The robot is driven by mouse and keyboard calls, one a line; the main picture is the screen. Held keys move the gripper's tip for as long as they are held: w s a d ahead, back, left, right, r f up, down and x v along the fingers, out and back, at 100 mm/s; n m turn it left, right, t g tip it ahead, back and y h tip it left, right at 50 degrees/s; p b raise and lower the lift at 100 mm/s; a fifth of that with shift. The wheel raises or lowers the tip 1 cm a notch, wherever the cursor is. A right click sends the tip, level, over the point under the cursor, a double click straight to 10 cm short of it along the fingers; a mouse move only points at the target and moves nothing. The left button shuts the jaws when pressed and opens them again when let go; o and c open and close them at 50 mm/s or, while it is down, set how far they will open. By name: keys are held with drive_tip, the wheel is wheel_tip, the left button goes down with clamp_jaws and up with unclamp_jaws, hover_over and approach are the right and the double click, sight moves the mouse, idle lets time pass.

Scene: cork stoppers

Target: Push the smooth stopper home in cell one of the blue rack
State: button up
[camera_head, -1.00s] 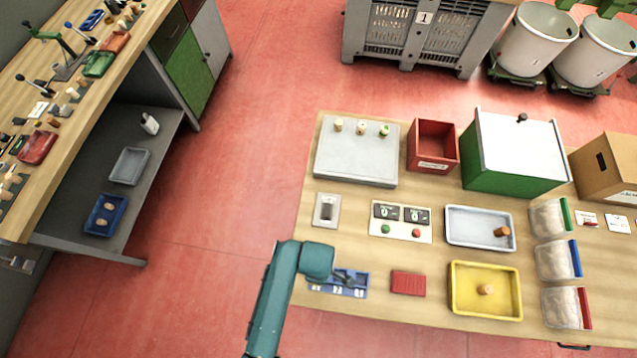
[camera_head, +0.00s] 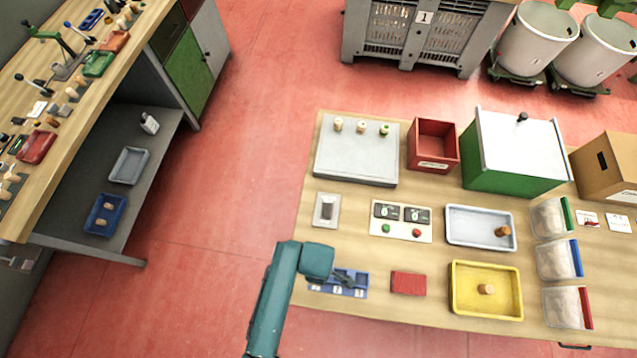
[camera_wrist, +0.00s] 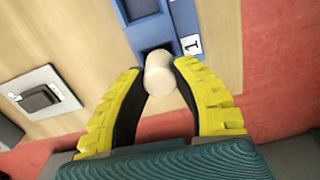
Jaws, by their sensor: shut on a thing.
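The blue rack (camera_head: 360,291) lies near the table's front edge, partly hidden by my arm. In the wrist view the rack (camera_wrist: 153,32) shows open cells and a white label reading 1. My gripper (camera_wrist: 160,74) is shut on a pale, smooth-looking cork stopper (camera_wrist: 160,78), with a yellow-backed finger on each side. The stopper is at the cell beside label 1, its far end against or just over the rack. I cannot tell how deep it sits. In the head view my gripper (camera_head: 344,281) is small and dark over the rack, and the stopper cannot be made out.
A red block (camera_head: 408,284) lies right of the rack. Farther right is a yellow tray (camera_head: 486,312) with a cork, and behind it a grey tray (camera_head: 462,213) with a darker cork. A grey plate with a dark square (camera_head: 327,210) lies behind the rack.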

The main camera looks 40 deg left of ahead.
drive_tip(key=shift+f+b, duration=0.5)
drive_tip(key=shift+f, duration=0.4)
idle(0.8)
drive_tip(key=o, duration=0.8)
drive_tip(key=shift+c, duration=0.2)
wheel_tip(320, 180, up, 12)
